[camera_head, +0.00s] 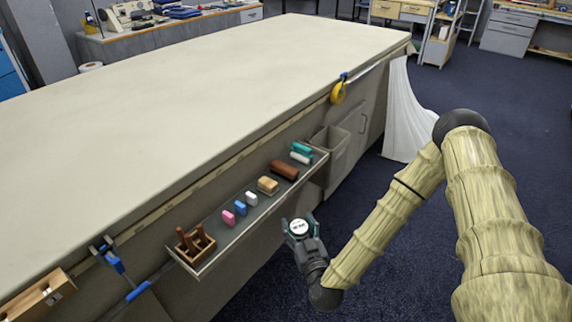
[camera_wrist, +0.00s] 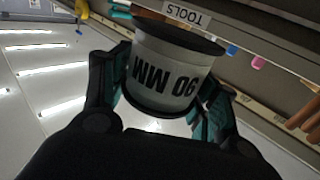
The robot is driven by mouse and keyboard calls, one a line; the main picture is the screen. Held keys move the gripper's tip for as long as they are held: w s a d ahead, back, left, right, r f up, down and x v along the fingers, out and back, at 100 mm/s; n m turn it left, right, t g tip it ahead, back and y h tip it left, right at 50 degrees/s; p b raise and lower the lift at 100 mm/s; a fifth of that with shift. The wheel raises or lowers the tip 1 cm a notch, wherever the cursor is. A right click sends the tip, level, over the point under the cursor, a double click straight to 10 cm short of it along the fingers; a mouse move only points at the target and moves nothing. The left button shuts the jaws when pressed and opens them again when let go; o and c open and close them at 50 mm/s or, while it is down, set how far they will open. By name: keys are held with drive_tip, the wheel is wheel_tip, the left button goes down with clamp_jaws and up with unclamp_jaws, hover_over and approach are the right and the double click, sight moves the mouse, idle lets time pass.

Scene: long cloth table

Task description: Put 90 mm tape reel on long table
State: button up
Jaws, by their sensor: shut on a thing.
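The 90 mm tape reel (camera_wrist: 172,68) fills the middle of the wrist view, a white drum with dark rims and "90 MM" printed on its side, upside down there. My gripper (camera_wrist: 160,85) is shut on it, one teal-lined finger on each side. In the head view my gripper (camera_head: 299,229) holds the reel (camera_head: 298,227) in front of the table's side shelf, apart from it. The long table (camera_head: 200,90) has a bare, pale cloth top, higher than the shelf and to the left of my gripper.
A side shelf (camera_head: 229,233) carries a wooden rack (camera_head: 195,244), several small coloured blocks and rolls. A grey bin (camera_head: 331,148) and a yellow tape (camera_head: 338,92) hang farther along. Blue clamps (camera_head: 113,261) and a wooden box (camera_head: 38,297) sit at the near edge. Open floor lies right.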

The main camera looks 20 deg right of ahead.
drive_tip(key=w+d+r+b, duration=0.4)
drive_tip(key=w+d, duration=0.2)
drive_tip(key=w, duration=0.1)
drive_tip(key=w+d+r+b, duration=0.4)
drive_tip(key=w+d, duration=0.2)
drive_tip(key=w, duration=0.1)
drive_tip(key=shift+w+d+b, duration=0.25)
drive_tip(key=shift+w+b, duration=0.1)
drive_tip(key=w+a, duration=0.1)
drive_tip(key=w, duration=0.3)
drive_tip(key=w+a+f, duration=0.1)
drive_tip(key=w+a, duration=0.1)
drive_tip(key=w, duration=0.3)
drive_tip(key=w+a, duration=0.2)
drive_tip(key=w, duration=0.3)
drive_tip(key=shift+f, duration=0.25)
drive_tip(key=shift+w+a+f, duration=0.1)
drive_tip(key=shift+w+f, duration=0.2)
drive_tip(key=shift+f, duration=0.2)
drive_tip(key=shift+w+a+f, duration=0.1)
drive_tip(key=shift+w+f, duration=0.15)
drive_tip(key=shift+f, duration=0.85)
